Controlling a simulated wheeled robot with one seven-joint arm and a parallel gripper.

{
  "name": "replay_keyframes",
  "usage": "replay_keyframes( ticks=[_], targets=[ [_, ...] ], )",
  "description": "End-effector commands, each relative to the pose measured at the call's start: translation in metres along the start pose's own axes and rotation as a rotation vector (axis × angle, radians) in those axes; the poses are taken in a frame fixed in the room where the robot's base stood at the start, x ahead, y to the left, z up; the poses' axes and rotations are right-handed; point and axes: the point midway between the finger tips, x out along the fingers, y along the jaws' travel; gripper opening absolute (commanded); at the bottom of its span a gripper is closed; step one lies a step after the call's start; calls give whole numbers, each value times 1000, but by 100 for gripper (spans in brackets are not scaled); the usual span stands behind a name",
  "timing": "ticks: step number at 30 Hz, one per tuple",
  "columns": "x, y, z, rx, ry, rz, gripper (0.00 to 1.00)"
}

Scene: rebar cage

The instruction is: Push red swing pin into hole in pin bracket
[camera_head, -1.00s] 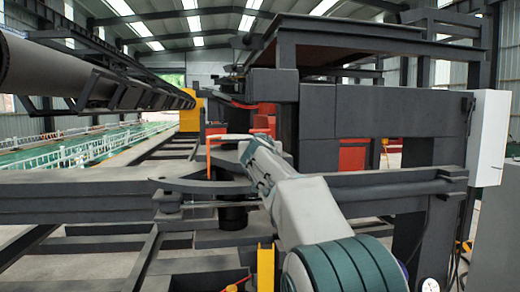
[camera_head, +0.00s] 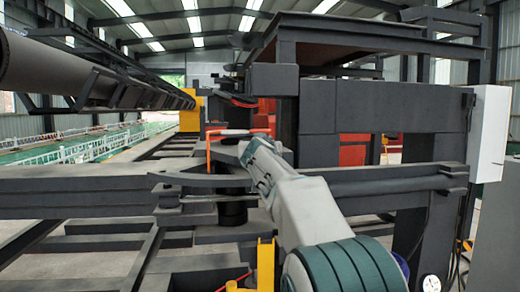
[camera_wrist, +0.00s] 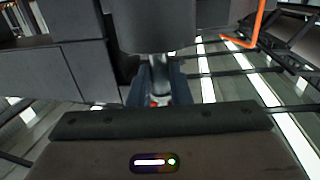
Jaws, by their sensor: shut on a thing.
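The red swing pin appears in the head view as a bent orange-red rod (camera_head: 209,156), with one upright leg and a top bar running right toward my gripper (camera_head: 247,146). In the wrist view, a bent orange rod (camera_wrist: 258,24) shows at the upper right. My gripper's fingers (camera_wrist: 158,98) are shut, with a small red patch between them; a grey cylinder hides most of what they hold. The curved dark plates (camera_head: 188,181) left of and below my gripper look like the pin bracket. I cannot make out its hole, nor whether the pin is in it.
A heavy grey frame (camera_head: 385,108) stands to the right, with a white box (camera_head: 490,135) on its post. A long horizontal beam (camera_head: 75,198) crosses at the left. A yellow post (camera_head: 265,262) stands near my arm. Open floor shows between the lower beams.

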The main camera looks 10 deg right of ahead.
Motion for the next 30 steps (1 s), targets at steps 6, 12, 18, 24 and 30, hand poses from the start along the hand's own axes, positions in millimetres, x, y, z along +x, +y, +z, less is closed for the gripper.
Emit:
replay_keyframes(
  ticks=[6,12,18,24,30],
  targets=[
    [0,0,5,0,2,0,0],
    [0,0,10,1,2,0,0],
    [0,0,14,1,2,0,0],
    [1,0,18,2,2,0,0],
    [1,0,23,1,2,0,0]
  ],
)
